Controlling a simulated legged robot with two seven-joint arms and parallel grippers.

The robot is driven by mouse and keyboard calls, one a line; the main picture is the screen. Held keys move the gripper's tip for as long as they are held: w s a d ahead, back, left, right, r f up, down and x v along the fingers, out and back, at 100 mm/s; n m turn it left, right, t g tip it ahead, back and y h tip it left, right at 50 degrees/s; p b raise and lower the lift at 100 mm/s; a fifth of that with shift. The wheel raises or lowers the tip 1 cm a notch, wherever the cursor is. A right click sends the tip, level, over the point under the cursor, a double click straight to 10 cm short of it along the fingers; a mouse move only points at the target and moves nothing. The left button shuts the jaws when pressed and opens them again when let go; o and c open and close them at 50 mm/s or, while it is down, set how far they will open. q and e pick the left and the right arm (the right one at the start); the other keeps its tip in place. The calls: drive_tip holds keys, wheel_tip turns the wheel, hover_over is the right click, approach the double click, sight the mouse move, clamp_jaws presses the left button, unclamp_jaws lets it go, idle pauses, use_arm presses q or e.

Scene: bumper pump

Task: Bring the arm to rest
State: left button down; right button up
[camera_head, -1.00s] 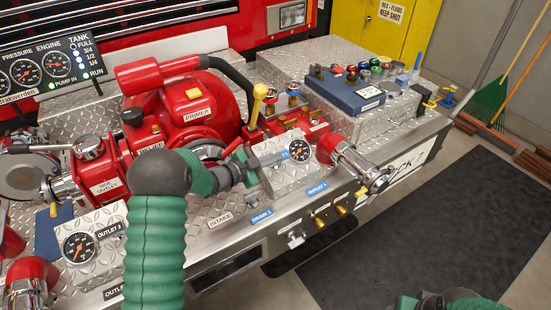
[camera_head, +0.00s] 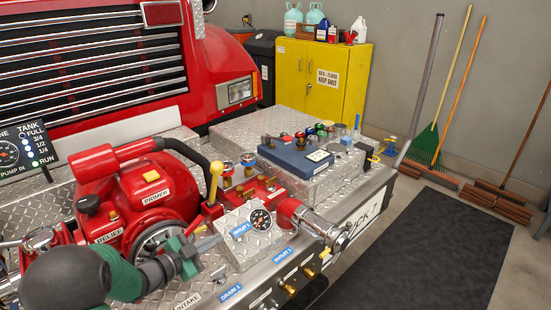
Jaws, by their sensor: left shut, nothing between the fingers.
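My left arm comes in at the lower left, with a dark round joint and green links. Its gripper (camera_head: 207,243) is shut and empty. It is in front of the red pump (camera_head: 140,195), just left of the outlet 1 gauge (camera_head: 261,219) in the picture. I cannot tell whether it touches the panel. The gripper partly covers the diamond-plate deck behind it. My right arm and gripper are out of view.
A yellow-knobbed lever (camera_head: 215,172) stands upright behind the gripper. A red outlet (camera_head: 310,222) juts from the bumper's front. A blue box (camera_head: 295,157) with several coloured fittings sits on the deck.

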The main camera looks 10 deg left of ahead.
use_arm(q)
drive_tip(key=s+d+f+n+g+y+p, duration=0.1)
drive_tip(key=s+d+n+g+y, duration=0.1)
drive_tip(key=s, duration=0.6)
drive_tip(key=s+d+f+n+g+y+p, duration=0.1)
drive_tip(key=s+d+f+n+g+y, duration=0.1)
drive_tip(key=s+n+g, duration=0.3)
drive_tip(key=s+d+f+n+g+y+p, duration=0.1)
drive_tip(key=s+n, duration=0.4)
drive_tip(key=s, duration=0.7)
drive_tip(key=d+f+g+y, duration=0.1)
drive_tip(key=g+y, duration=0.1)
drive_tip(key=shift+s+d+g+p, duration=0.3)
drive_tip(key=shift+s+d+g, duration=0.05)
drive_tip(key=shift+d+g, duration=0.05)
drive_tip(key=shift+w+d, duration=0.1)
drive_tip(key=shift+d, duration=0.15)
drive_tip(key=shift+a, duration=0.2)
